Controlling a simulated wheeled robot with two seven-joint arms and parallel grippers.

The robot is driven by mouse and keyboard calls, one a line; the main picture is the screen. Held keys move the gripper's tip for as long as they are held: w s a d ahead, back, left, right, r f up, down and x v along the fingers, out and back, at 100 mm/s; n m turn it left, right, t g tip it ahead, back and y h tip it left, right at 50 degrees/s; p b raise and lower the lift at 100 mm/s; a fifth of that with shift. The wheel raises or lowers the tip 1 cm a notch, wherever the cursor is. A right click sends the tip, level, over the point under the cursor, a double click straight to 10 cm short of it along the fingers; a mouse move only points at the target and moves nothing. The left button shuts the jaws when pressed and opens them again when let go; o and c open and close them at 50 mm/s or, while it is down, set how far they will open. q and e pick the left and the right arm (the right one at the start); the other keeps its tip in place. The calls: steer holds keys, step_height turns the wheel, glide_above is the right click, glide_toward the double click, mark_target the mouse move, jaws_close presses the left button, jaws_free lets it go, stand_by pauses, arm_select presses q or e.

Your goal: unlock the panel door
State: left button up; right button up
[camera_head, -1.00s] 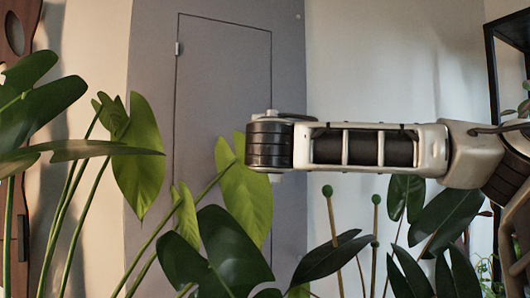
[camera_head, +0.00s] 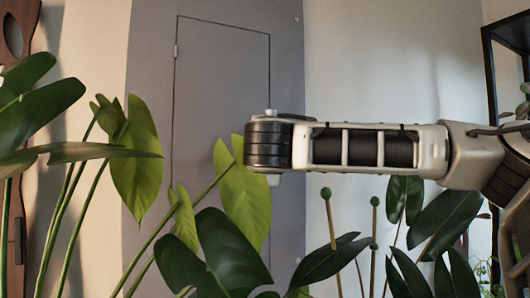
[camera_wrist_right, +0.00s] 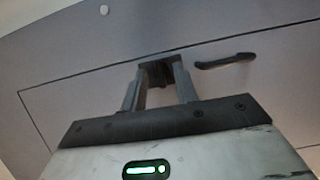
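The grey panel door (camera_head: 215,80) stands in the wall behind the plants in the head view, its outline closed. In the right wrist view the door face (camera_wrist_right: 110,85) fills the background, with a dark bar handle (camera_wrist_right: 225,61) to the right of the fingers. My right gripper (camera_wrist_right: 160,72) is at the door, its two fingers on either side of a small dark lock piece (camera_wrist_right: 159,73). The fingers appear to close on it; the contact is partly in shadow. In the head view my right arm hides this gripper. My left gripper is not in view.
Large green leaves (camera_head: 137,160) and several darker leaves (camera_head: 225,250) stand in front of the door. Thin stakes with green round tops (camera_head: 326,194) rise at lower middle. A black shelf frame (camera_head: 490,90) is at the right, a brown wooden piece (camera_head: 15,60) at the left.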

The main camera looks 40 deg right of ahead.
arm_select(q)
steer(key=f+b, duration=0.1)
steer(key=b, duration=0.1)
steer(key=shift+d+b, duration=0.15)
steer(key=shift+b, duration=0.15)
arm_select(e)
steer(key=v, duration=1.5)
steer(key=shift+s+a, duration=0.2)
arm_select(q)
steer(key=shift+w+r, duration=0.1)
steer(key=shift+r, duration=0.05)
